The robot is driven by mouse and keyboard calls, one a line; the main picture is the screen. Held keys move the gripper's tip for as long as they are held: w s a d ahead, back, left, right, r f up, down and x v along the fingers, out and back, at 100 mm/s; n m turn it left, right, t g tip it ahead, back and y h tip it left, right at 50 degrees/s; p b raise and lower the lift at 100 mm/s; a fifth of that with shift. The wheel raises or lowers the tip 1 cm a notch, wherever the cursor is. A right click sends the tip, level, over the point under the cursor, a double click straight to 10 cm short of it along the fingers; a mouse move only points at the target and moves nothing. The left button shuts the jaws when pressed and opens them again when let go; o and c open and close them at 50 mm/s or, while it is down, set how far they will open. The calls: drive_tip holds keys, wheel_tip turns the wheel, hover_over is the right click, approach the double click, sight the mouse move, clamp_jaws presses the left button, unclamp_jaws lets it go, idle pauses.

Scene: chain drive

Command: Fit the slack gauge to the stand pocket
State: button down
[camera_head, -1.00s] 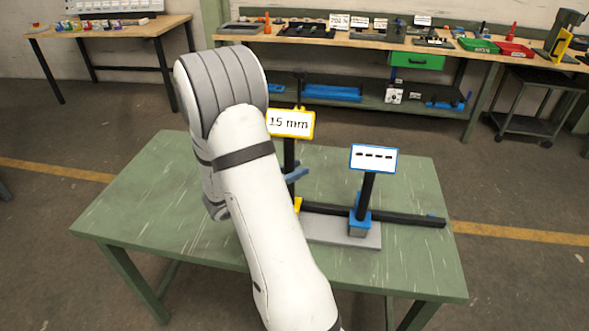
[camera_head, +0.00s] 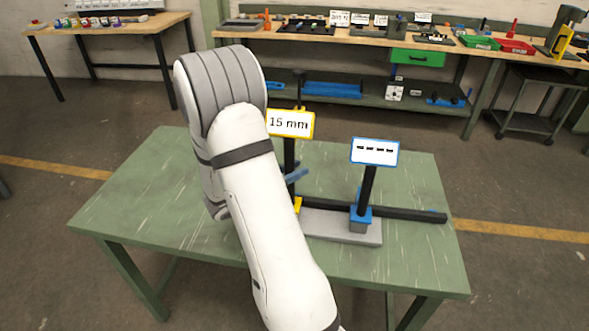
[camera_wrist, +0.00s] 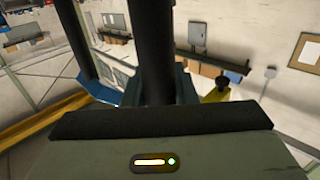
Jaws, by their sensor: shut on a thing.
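In the wrist view my gripper (camera_wrist: 155,100) is shut on a dark upright bar (camera_wrist: 150,45), which appears to be part of the slack gauge. In the head view my white arm hides the gripper and most of what it holds. A small blue piece (camera_head: 297,175) shows just right of the arm, beside a dark post. A stand with a blue-framed dashed display (camera_head: 375,152) rises on a black post from a blue foot (camera_head: 361,212), at the grey base plate (camera_head: 340,228). I cannot make out its pocket.
A yellow-framed "15 mm" sign (camera_head: 290,123) stands close to my arm. A long black bar (camera_head: 410,215) lies behind the grey plate. The green table (camera_head: 130,205) is clear at left and front right. A loaded workbench (camera_head: 450,50) stands behind.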

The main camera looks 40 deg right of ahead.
drive_tip(key=c, duration=1.2)
unclamp_jaws()
drive_tip(key=shift+o, duration=0.5)
drive_tip(key=shift+f, duration=0.1)
drive_tip(key=shift+f, duration=0.1)
drive_tip(key=a+b, duration=0.1)
drive_tip(key=a, duration=0.6)
drive_tip(key=shift+w+a, duration=0.25)
drive_tip(key=shift+a, duration=0.15)
